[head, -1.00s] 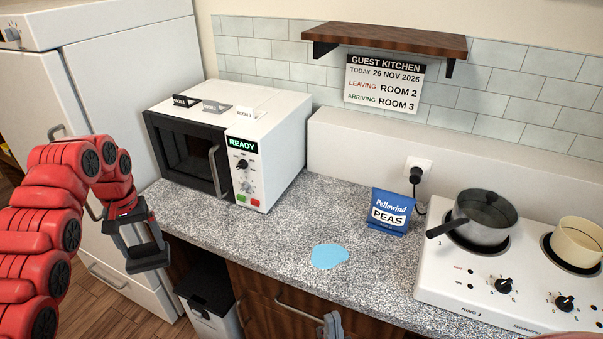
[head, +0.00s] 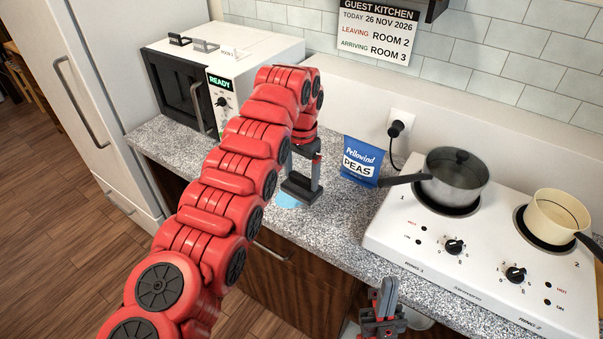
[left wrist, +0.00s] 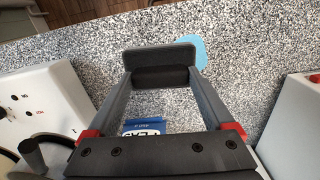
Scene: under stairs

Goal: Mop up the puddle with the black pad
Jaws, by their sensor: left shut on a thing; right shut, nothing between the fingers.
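My left gripper (head: 305,172) is shut on the black pad (head: 299,190), its fingers pointing down at the counter. The light-blue puddle (head: 287,201) shows at the pad's near-left edge, partly hidden by it. In the left wrist view the pad (left wrist: 161,77) sits between the fingertips, and the puddle (left wrist: 191,48) shows beyond its right end. I cannot tell whether the pad touches the counter. My right gripper (head: 384,300) is shut and empty, low at the bottom of the head view, in front of the counter.
A blue peas packet (head: 362,163) stands on the speckled counter (head: 333,211), right of the pad. The hob (head: 400,224) with a lidded pot (head: 452,184) and a cream pan (head: 551,219) is further right. A microwave (head: 262,56) stands behind my left arm.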

